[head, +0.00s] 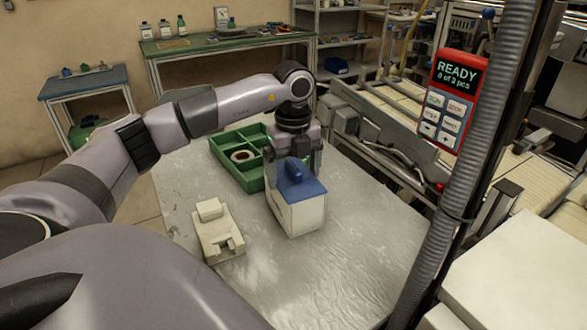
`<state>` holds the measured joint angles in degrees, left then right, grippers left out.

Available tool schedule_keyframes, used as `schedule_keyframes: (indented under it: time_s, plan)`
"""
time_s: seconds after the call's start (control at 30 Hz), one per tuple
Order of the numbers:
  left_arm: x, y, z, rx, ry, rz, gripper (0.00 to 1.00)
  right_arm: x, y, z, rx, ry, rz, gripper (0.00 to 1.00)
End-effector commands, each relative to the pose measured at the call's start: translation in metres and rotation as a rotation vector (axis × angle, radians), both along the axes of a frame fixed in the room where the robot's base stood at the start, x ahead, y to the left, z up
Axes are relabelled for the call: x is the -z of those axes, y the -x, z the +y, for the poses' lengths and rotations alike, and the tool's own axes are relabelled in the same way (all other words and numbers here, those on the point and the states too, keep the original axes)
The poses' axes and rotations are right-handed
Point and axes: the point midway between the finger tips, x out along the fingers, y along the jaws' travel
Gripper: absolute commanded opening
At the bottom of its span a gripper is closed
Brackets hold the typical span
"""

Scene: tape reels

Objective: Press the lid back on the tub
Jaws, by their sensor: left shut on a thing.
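My left gripper (293,166) points down from above, shut on the lid's handle. The fingers and wrist hide part of the handle and the lid's far side. My right gripper is not in view.
A green divided tray (226,151) holding a tape reel (242,156) lies behind and left of the tub. A pale dispenser-like block (218,232) stands to its left. A control panel (457,88) reads READY. The table's front (320,285) is clear.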

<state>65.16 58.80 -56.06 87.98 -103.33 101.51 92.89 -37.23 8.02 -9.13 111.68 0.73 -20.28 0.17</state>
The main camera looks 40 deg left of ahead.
Motion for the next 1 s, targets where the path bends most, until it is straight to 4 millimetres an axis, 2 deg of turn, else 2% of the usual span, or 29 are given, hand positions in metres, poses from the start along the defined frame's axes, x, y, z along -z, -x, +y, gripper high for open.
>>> schedule_keyframes:
  time_s: [0.4, 0.43, 0.83, 1.0]
  plan:
    - [0.0003, -0.0001, -0.0001, 0.001, 0.0, -0.001, 0.64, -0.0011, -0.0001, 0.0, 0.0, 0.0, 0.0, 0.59]
    - [0.0004, -0.0001, -0.0001, 0.0, 0.0, -0.001, 1.0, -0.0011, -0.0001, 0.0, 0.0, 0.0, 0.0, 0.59]
    - [-0.0006, -0.0001, -0.0001, 0.0, 0.0, 0.0, 1.0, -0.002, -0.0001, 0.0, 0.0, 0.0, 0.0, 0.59]
    - [-0.0087, 0.0, -0.0001, 0.0, 0.0, 0.0, 1.0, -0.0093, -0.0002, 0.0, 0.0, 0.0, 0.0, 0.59]
